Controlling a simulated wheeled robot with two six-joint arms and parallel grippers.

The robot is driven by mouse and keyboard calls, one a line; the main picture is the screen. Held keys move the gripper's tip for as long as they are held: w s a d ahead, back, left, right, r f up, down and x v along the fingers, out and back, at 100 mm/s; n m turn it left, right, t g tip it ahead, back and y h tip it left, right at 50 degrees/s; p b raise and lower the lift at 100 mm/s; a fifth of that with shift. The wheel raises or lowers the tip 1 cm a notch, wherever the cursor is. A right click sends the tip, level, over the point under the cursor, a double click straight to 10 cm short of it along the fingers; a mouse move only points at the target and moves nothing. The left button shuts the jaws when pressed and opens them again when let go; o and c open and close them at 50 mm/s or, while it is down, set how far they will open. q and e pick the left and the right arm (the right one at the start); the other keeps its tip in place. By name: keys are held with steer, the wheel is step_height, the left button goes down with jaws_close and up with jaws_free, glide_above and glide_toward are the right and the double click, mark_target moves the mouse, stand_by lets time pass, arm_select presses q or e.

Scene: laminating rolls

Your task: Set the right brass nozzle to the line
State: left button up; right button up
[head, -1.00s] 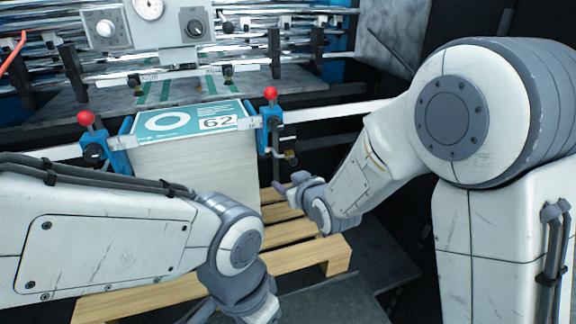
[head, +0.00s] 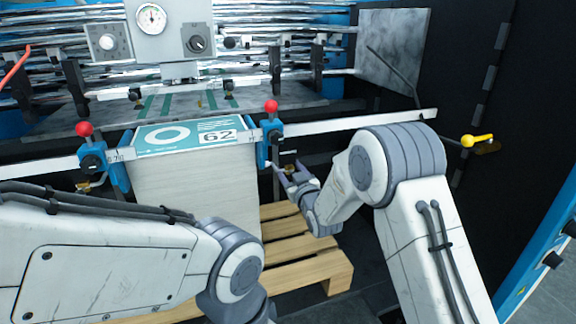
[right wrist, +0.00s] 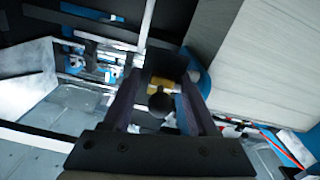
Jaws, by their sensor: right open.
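The right brass nozzle (head: 290,169) hangs by the blue clamp with a red knob (head: 271,130), at the right edge of the paper stack. My right gripper (head: 287,173) is open, with its fingers at the nozzle in the head view. In the right wrist view, the brass nozzle (right wrist: 160,86) shows between the open fingers (right wrist: 160,98), behind a dark round part; I cannot tell whether they touch it. A line for the nozzle is not clear in either view. The left brass nozzle (head: 84,186) hangs below the left clamp. My left gripper is out of view.
The tall paper stack (head: 195,185) with a teal "62" top sheet stands on a wooden pallet (head: 290,265), just left of my right gripper. A pale rail (head: 350,122) runs across above. A yellow handle (head: 478,140) is on the dark wall at right.

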steer(key=shift+x, duration=0.8)
steer(key=shift+a, duration=0.1)
steer(key=shift+c, duration=0.3)
jaws_close()
stand_by(0.6)
